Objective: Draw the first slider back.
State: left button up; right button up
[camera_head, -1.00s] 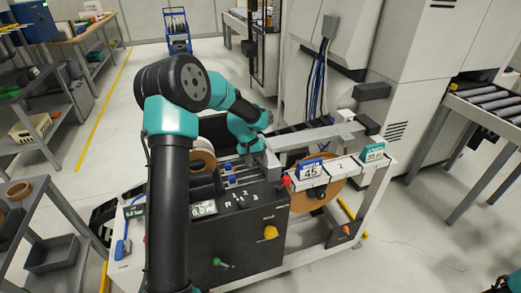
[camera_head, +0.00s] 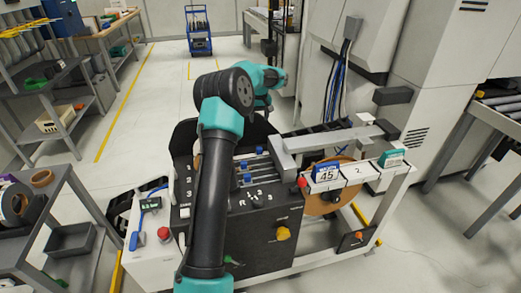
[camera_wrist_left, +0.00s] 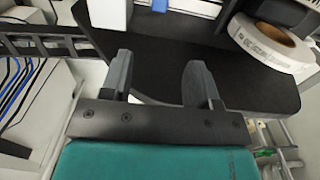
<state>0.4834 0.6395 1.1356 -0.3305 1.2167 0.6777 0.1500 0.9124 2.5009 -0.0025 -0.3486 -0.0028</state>
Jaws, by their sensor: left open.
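The black panel (camera_head: 262,222) of the edge banding machine carries blue slider knobs in slots on its top. Two blue knobs, a farther one (camera_head: 243,165) and a nearer one (camera_head: 247,178), sit close together; another blue knob (camera_head: 259,150) sits farther back. My right gripper is out of view.
A grey beam (camera_head: 330,137) crosses the machine top right of the knobs. A blue "45" sign (camera_head: 327,173) and a brown roll (camera_head: 322,203) are at the right. A white roll (camera_wrist_left: 275,45) lies right of my fingers in the wrist view. Shelves (camera_head: 55,240) stand left.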

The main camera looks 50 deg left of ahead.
aim_at(259, 148)
pick_arm(q)
notch_tip(259, 148, down, 17)
jog(key=shift+f, duration=0.2)
dwell(0.5)
grip_shut()
dwell(0.5)
